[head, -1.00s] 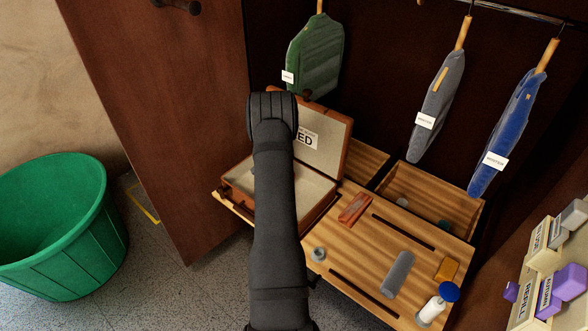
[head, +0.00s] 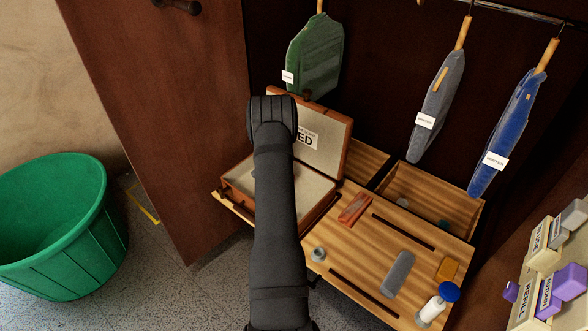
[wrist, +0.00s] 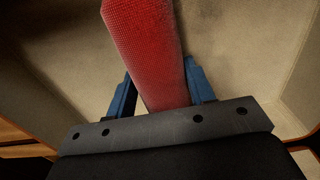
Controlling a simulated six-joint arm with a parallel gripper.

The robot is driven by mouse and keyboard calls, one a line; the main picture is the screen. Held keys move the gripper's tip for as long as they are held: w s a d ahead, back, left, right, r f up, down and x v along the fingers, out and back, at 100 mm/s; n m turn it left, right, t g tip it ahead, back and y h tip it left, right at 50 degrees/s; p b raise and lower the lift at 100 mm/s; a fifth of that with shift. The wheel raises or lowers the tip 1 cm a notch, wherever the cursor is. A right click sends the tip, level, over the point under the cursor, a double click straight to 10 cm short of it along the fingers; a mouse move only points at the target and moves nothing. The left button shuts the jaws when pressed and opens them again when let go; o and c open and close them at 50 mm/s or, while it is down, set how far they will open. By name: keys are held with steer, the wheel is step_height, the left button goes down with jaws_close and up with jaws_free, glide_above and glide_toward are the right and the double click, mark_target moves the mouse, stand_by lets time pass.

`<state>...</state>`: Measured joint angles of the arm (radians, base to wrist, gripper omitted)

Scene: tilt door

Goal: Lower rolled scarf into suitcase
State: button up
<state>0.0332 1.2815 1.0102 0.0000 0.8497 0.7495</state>
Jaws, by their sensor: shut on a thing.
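The rolled scarf (wrist: 150,50) is red with a woven texture and shows in the wrist view. My gripper (wrist: 160,90) has its two blue fingers on either side of the scarf, shut on it. The suitcase (head: 322,203) is open in the head view, with a brown shell, a pale lining and its lid (head: 325,130) raised. The pale lining (wrist: 60,75) also fills the background of the wrist view behind the scarf. In the head view my arm covers part of the suitcase and hides the gripper and scarf. I cannot tell whether the scarf touches the suitcase floor.
The wooden shelf (head: 360,255) holds a red-brown item (head: 354,208), a grey roll (head: 398,274), a small grey knob-like object (head: 318,254) and a white bottle with blue top (head: 432,309). Garments hang above. A green bin (head: 50,230) stands at the left.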

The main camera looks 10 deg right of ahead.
steer(key=shift+f, duration=0.45)
stand_by(0.3)
steer(key=o, duration=1.1)
steer(key=shift+r, duration=0.1)
step_height(320, 180, up, 17)
steer(key=shift+r, duration=0.15)
step_height(320, 180, down, 18)
steer(key=shift+r, duration=0.3)
